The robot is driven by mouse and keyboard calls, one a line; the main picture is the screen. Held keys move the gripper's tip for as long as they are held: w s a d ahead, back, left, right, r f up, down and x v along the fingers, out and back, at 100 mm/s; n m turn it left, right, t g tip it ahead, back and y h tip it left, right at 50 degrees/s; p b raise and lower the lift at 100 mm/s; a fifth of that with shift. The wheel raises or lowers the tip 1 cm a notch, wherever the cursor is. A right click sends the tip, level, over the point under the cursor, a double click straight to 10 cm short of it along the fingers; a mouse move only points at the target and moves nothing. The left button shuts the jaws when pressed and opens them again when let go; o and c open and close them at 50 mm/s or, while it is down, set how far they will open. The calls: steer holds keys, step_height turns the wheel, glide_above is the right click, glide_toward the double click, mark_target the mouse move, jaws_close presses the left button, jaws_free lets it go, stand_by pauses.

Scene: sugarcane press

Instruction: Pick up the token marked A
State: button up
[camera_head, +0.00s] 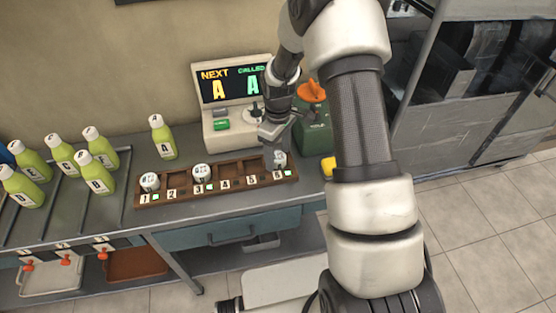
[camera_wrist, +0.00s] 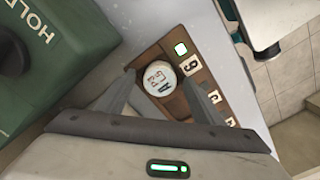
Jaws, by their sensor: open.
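A round white token (camera_wrist: 160,77) sits in the end compartment of the wooden tray (camera_wrist: 218,103), beside the label 6. Its dark print seems to include an A, but is hard to read. The same token (camera_head: 280,158) shows small in the head view, just below my gripper (camera_head: 276,138). In the wrist view my gripper (camera_wrist: 160,84) is open, with one finger on each side of the token; I cannot tell whether they touch it. Two other white tokens stand in the tray, at label 1 (camera_head: 149,181) and label 3 (camera_head: 202,173).
A display machine (camera_head: 225,130) reading NEXT A, CALLED A stands behind the tray. A green box (camera_head: 315,125) marked HOLD with an orange top is close to my gripper's right. A bottle marked A (camera_head: 163,140) stands behind the tray; several more bottles stand left.

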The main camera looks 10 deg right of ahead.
steer(key=c, duration=1.1)
